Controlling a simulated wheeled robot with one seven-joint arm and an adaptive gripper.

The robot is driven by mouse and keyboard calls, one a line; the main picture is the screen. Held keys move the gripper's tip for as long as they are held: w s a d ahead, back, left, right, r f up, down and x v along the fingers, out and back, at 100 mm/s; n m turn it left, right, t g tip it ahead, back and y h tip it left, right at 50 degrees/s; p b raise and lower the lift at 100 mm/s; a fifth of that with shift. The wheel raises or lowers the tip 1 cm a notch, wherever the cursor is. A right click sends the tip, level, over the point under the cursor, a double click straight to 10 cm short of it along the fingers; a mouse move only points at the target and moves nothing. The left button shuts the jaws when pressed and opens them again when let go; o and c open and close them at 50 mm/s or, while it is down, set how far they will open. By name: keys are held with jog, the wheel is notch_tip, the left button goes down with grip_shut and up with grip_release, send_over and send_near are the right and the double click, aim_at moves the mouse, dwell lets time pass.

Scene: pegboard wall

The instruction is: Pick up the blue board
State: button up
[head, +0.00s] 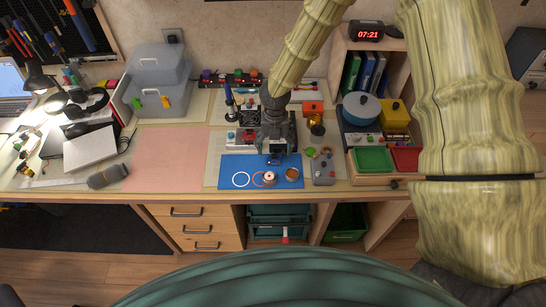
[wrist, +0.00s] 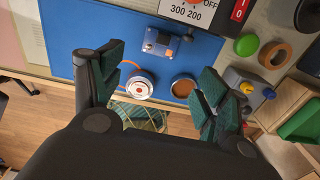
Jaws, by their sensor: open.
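The blue board (head: 232,169) is a flat sheet lying near the front edge of the table. It also fills much of the wrist view (wrist: 78,32). My gripper (head: 275,150) hangs over the back middle of the board. In the wrist view my gripper (wrist: 162,64) is open, its dark green pads on either side of the round pieces, with nothing held. Its height above the board is hard to tell.
A pink mat (head: 170,155) lies to the left. A grey box with coloured knobs (head: 322,172) stands close to the board's right, with green (head: 373,160) and red trays beyond. A grey instrument (wrist: 210,12) is behind the board. Drawers (head: 200,228) sit below the table.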

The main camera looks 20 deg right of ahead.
aim_at(274, 163)
jog(key=shift+w+f+p, duration=0.15)
jog(key=shift+f+p, duration=1.35)
jog(key=shift+f, duration=2.45)
jog(key=c, duration=1)
